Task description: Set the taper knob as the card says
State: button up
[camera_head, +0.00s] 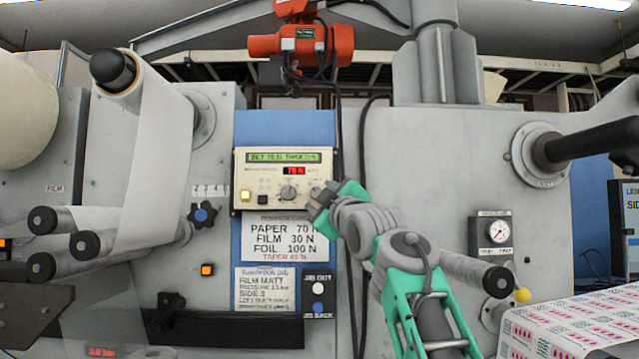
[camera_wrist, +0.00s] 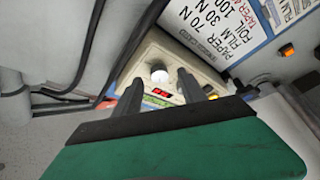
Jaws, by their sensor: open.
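The cream control panel (camera_head: 243,170) has a green display that seems to read a 70 N setting and a taper percentage, too small to be sure. A red readout shows 70. I cannot tell which knob is marked taper. The white card (camera_head: 278,238) below lists paper 70 N, film 30 N, foil 100 N and a red taper line, about 40 %. My gripper (camera_head: 318,204) is open and empty at the panel's lower right, apparently not touching it.
A second card (camera_head: 265,290) names film matt and side 2. A pressure gauge (camera_head: 498,230) and printed web (camera_head: 570,320) are at right. Black cables hang beside the panel.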

aim_at(316, 193)
jog(key=shift+r+p+x, duration=0.25)
jog(key=shift+p+x, duration=0.25)
jog(key=shift+x, duration=0.55)
jog(key=shift+f, duration=0.15)
grip_shut()
